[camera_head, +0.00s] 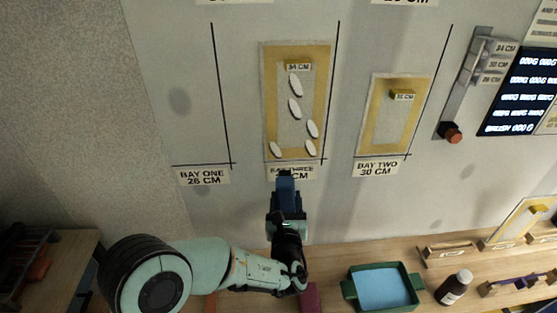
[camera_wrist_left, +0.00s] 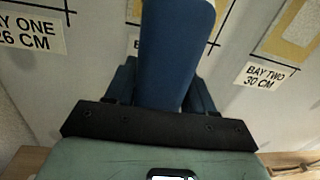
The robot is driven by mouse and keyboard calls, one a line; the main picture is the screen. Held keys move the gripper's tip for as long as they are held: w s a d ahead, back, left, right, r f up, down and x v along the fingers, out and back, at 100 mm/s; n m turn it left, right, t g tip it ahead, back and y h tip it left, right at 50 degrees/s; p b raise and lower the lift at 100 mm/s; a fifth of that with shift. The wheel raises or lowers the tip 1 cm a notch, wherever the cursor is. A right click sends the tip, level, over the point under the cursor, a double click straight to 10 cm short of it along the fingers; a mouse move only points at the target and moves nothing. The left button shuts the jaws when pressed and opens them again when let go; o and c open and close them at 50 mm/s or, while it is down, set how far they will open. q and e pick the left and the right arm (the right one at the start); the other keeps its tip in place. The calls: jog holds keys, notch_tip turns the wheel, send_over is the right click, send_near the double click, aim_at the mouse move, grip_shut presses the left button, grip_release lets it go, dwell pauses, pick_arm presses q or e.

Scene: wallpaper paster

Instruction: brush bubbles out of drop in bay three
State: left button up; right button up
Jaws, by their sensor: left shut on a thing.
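The drop in bay three (camera_head: 269,95) is a tan-bordered sheet on the wall with a 34 CM tag at its top. Several white oval bubbles (camera_head: 295,107) lie on it, from just under the tag down to its lower corners. My left gripper (camera_head: 286,192) is shut on a blue brush (camera_wrist_left: 176,50), seen only in part. It is below the drop, in front of the bay three label (camera_head: 304,175), partly hiding it. The brush appears just below the drop's lower edge; I cannot tell whether it touches the wall. My right gripper is not in view.
Bay two holds a smaller sheet (camera_head: 374,115) to the right; bay one (camera_head: 203,176) is bare wall. A green tray with a blue inside (camera_head: 349,290) and a dark bottle (camera_head: 454,287) stand on the wooden bench below. A red-knobbed fixture (camera_head: 450,132) is on the right wall.

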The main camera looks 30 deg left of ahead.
pick_arm(q)
jog(key=s+a+r+p, duration=0.1)
jog(key=r, duration=0.4)
jog(key=a+r+g+y+p, duration=0.1)
jog(key=a+r, duration=0.1)
jog(key=r, duration=0.4)
jog(key=shift+s+a+p, duration=0.3)
jog(key=shift+s, duration=0.05)
jog(key=x, duration=0.6)
jog(key=shift+w+b, duration=0.2)
jog(key=shift+b, duration=0.15)
jog(key=shift+x, duration=1.3)
dwell(1.0)
jog(key=shift+a, duration=0.1)
dwell(1.3)
jog(key=shift+w+d, duration=0.4)
jog(key=shift+d, duration=0.4)
jog(key=shift+w+d, duration=0.45)
jog(key=shift+d, duration=0.3)
